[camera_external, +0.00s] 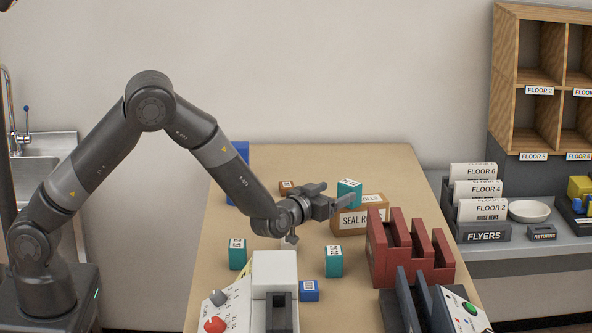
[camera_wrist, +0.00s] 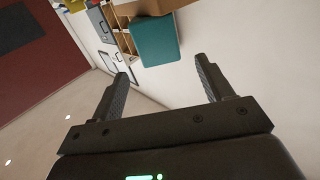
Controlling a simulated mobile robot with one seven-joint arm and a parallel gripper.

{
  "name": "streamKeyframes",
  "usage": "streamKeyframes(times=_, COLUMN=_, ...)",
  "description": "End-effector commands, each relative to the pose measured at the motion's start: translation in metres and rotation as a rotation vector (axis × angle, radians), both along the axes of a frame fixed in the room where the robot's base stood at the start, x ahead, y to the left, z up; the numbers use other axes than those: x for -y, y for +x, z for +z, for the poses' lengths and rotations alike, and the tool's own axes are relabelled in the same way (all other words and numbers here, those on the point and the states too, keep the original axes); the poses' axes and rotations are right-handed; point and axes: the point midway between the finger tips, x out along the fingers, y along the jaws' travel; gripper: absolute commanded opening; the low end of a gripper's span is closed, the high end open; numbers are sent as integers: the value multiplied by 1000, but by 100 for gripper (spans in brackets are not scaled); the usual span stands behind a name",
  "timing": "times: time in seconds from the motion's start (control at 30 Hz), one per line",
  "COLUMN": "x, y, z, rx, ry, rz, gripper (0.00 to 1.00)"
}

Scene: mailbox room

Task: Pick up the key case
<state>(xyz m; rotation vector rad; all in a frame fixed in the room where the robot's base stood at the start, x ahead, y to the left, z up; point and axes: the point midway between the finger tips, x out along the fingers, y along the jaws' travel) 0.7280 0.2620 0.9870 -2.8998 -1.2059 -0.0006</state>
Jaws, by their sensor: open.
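No thing in view is labelled as the key case, and I cannot tell which one it is. A teal box with a white label on top (camera_external: 349,190) is at the brown SEAL ROLLS carton (camera_external: 362,219), seemingly on top of it. My gripper (camera_external: 336,193) is open and empty, raised above the table and pointing right at this teal box. In the wrist view a teal face (camera_wrist: 155,42) lies ahead of the open fingers (camera_wrist: 162,70), apart from them. A small brown box (camera_external: 286,187) sits on the table behind my wrist.
Two more teal boxes (camera_external: 237,254) (camera_external: 333,261) and a small blue box (camera_external: 309,290) stand nearer on the table (camera_external: 390,165). A red slotted rack (camera_external: 408,255) is right, a white machine (camera_external: 274,266) in front. A FLYERS holder (camera_external: 483,232) stands beyond the right edge. The table's back right is clear.

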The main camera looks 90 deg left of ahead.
Motion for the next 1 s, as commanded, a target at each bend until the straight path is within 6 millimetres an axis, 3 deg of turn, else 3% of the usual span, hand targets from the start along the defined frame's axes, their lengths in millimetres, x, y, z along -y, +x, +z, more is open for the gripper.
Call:
streamKeyframes(times=0.5, x=-44, y=41, z=0, rx=1, ry=-1, rz=0, gripper=73)
streamKeyframes(times=0.83, x=-49, y=47, z=1, rx=-1, ry=-1, rz=-2, gripper=73)
streamKeyframes(times=1.0, x=-49, y=47, z=1, rx=0, ry=-1, rz=-2, gripper=60)
